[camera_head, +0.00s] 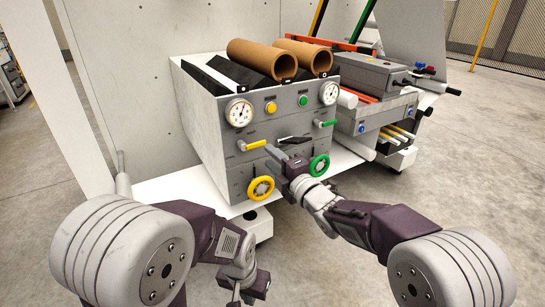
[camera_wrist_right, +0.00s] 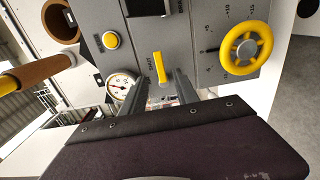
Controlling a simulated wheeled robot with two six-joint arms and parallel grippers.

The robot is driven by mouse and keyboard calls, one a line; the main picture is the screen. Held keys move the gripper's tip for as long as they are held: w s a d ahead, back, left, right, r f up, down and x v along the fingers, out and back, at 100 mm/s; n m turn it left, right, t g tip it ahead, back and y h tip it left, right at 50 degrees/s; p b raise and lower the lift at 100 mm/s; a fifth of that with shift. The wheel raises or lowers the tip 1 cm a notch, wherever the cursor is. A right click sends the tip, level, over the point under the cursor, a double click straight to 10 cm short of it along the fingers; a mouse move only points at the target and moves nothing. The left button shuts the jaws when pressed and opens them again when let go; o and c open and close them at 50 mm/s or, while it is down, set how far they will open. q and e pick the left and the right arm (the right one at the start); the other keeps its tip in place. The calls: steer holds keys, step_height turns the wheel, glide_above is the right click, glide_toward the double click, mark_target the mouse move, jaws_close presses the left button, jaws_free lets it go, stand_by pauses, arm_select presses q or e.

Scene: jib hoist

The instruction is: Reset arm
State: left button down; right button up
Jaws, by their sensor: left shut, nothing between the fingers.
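My right gripper (camera_head: 277,153) is in front of the grey control box (camera_head: 222,165), close to its yellow lever (camera_head: 251,145). In the right wrist view the two grey fingers (camera_wrist_right: 158,82) are spread apart. The yellow lever (camera_wrist_right: 158,68) shows in the gap between them, and I see no contact. My left gripper (camera_head: 240,294) hangs low at the bottom edge of the head view, shut and empty, away from the box; its tips are partly cut off.
The box carries a yellow handwheel (camera_head: 261,189), a green handwheel (camera_head: 319,165), a green lever (camera_head: 327,123) and two gauges. Brown tubes (camera_head: 262,58) lie on top. A grey machine (camera_head: 374,80) stands to the right. The floor at far right (camera_head: 480,170) is clear.

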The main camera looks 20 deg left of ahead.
steer(key=shift+d, duration=0.1)
stand_by(0.3)
steer(key=w+d+f+m+h+p, duration=0.1)
steer(key=d+f+m+h+p, duration=0.2)
steer(key=d, duration=0.4)
steer(key=w+d+f+m+h, duration=0.1)
steer(key=d+f+m+h, duration=0.25)
steer(key=d+m, duration=0.3)
steer(key=s+d+f+m+g+h+p, duration=0.1)
steer(key=s+d+f+m+g+h, duration=0.2)
steer(key=d, duration=0.4)
steer(key=s+d+f+m+h+p, duration=0.2)
steer(key=s+d+m, duration=0.15)
steer(key=d, duration=0.35)
steer(key=s+d+f+m+g+h+p, duration=0.1)
steer(key=s+d+m+g, duration=0.25)
steer(key=s, duration=0.35)
steer(key=s+d+f+m+g+p, duration=0.1)
steer(key=s+d+f+m+g, duration=0.15)
steer(key=s+m, duration=0.35)
steer(key=s+d+f+m+g+h+p, duration=0.1)
steer(key=s+d+m+g+p, duration=0.2)
steer(key=s, duration=0.5)
step_height(320, 180, up, 38)
steer(key=d+t+p, duration=0.1)
steer(key=p, duration=3.5)
steer(key=shift+w+f+t, duration=0.25)
steer(key=shift+t, duration=0.05)
